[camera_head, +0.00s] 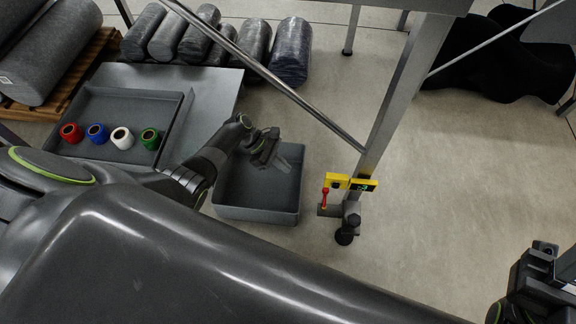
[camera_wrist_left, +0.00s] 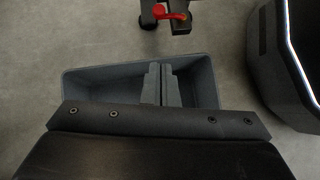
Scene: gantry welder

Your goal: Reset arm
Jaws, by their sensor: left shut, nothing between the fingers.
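My left arm reaches in from the left in the head view. Its gripper (camera_head: 266,158) is over a grey open bin (camera_head: 258,213) on the floor. The gripper is shut with nothing between its fingers. In the left wrist view the two fingers (camera_wrist_left: 160,84) lie together in front of the same bin (camera_wrist_left: 100,72). No object shows in the visible part of the bin. Part of my right arm's end (camera_head: 540,285) shows at the lower right edge of the head view; its fingers cannot be made out.
A grey tray (camera_head: 137,92) at left holds red (camera_head: 71,132), blue (camera_head: 97,133), white (camera_head: 122,138) and green (camera_head: 150,138) ring-shaped parts. A metal leg (camera_head: 392,95) with a yellow box (camera_head: 337,181) and red lever (camera_head: 324,198) stands right of the bin. Wrapped rolls (camera_head: 291,50) lie behind.

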